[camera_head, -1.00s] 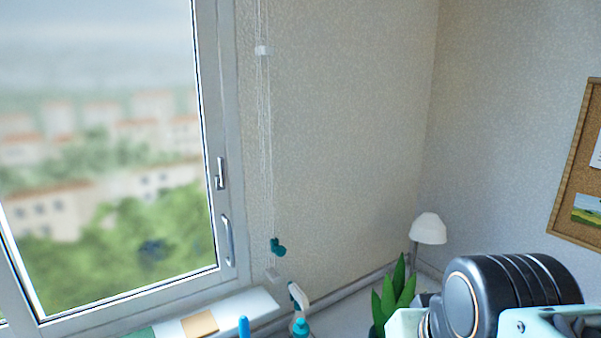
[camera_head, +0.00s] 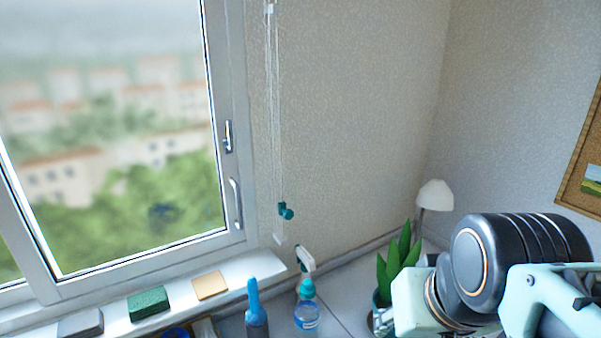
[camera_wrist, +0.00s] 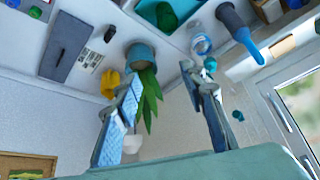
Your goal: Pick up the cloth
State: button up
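No thing is plainly a cloth. On the window sill, a flat tan piece (camera_head: 210,285), a green sponge-like block (camera_head: 148,303) and a grey piece (camera_head: 80,323) lie in a row; I cannot tell whether one of them is the cloth. The tan piece seems to show at the right of the wrist view (camera_wrist: 282,46). My gripper (camera_wrist: 162,76) is open, its two fingers wide apart with nothing between them. In the head view my arm is at the lower right, away from the sill, and its fingers are hidden there.
A spray bottle (camera_head: 306,312) and a blue-handled tool (camera_head: 255,310) stand in front of the sill. A potted plant (camera_head: 398,265) stands close by my arm, with a white lamp (camera_head: 435,196) behind. A blind cord (camera_head: 276,130) hangs beside the window.

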aim_at(152, 302)
jog(key=u, duration=1.6)
